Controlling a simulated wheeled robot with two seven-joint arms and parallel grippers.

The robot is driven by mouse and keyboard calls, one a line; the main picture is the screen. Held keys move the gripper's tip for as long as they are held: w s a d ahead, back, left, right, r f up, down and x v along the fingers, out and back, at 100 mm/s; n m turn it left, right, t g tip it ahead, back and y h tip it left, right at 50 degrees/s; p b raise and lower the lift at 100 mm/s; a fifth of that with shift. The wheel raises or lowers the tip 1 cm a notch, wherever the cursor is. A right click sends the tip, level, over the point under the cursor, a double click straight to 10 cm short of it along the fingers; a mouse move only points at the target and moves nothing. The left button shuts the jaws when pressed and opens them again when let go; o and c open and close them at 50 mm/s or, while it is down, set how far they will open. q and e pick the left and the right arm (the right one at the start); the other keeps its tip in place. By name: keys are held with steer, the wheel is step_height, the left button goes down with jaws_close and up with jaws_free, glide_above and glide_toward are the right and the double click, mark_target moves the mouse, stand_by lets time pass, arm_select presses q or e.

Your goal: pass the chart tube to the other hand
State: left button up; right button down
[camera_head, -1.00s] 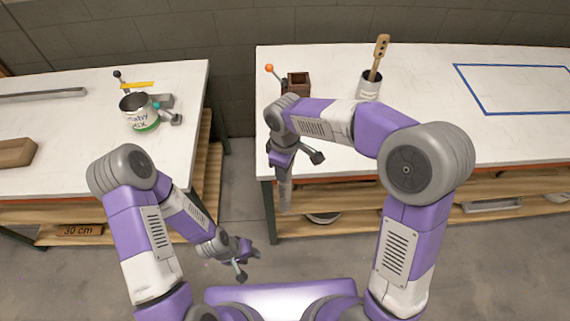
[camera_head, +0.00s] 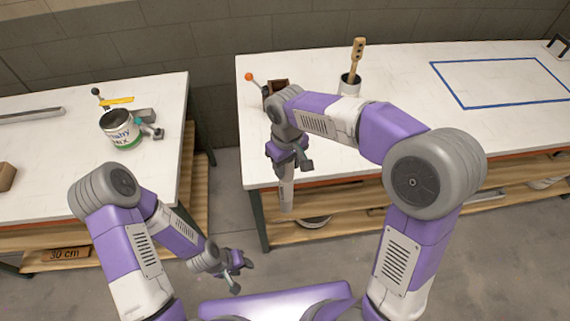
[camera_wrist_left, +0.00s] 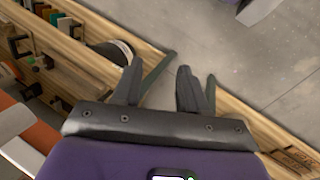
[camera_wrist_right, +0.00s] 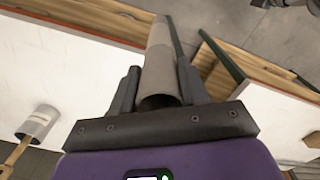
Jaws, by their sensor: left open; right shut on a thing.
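The chart tube (camera_head: 286,190) is a grey cylinder hanging down below my right gripper (camera_head: 287,168) at the front edge of the right table. In the right wrist view the tube (camera_wrist_right: 159,65) lies between the fingers of my right gripper (camera_wrist_right: 158,88), which is shut on it; its open end faces the camera. My left gripper (camera_head: 243,262) is lower and to the left of the tube, over the floor, apart from it. In the left wrist view my left gripper (camera_wrist_left: 160,90) is open with nothing between its fingers.
The right table (camera_head: 400,80) carries a brown box (camera_head: 276,88), a can (camera_head: 349,86) with a wooden stick and a blue taped outline. The left table (camera_head: 60,150) carries a labelled paint can (camera_head: 120,130). A floor gap (camera_head: 228,185) lies between the tables.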

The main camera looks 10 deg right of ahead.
arm_select(q)
steer(key=shift+o, duration=1.4)
steer(key=shift+w+d, duration=0.1)
steer(key=m+t+y, duration=0.3)
steer(key=m+t, duration=0.1)
steer(key=t, duration=0.9)
glide_toward(274, 183)
steer(key=x, duration=0.6)
arm_select(e)
steer(key=w+a+f+n, duration=0.3)
steer(key=f+n, duration=0.5)
steer(key=n, duration=0.3)
steer(key=shift+w+a+f, duration=0.25)
steer(key=shift+w+f, duration=0.1)
steer(key=shift+w, duration=0.35)
